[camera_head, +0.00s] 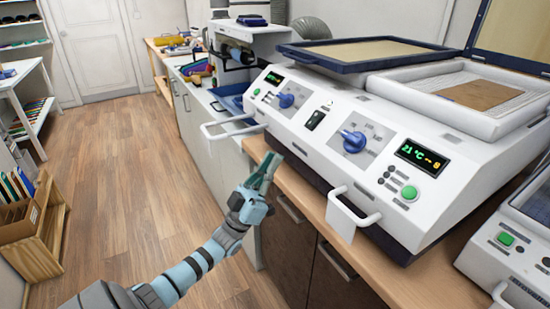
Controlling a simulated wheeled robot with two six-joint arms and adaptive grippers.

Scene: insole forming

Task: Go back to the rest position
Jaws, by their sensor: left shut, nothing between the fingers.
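My left gripper (264,172) is shut and empty. It is in front of the counter edge, near the left front corner of the white forming machine, and apart from the machine's handles. My left arm comes in from the bottom left and reaches up to it. My right gripper is not in view. The white forming machine (330,128) stands on the wooden counter, with blue knobs, green displays and a green button. Its left blue-framed lid (362,46) lies low over its bed. The right bed (470,75) is open and holds a brown sheet (490,95).
White handles (350,212) and (232,128) stick out from the machine's front. Another machine (520,225) stands at the right edge. A wooden rack (35,230) stands at the left. The wooden floor (130,190) between is clear. A door (95,45) is at the back.

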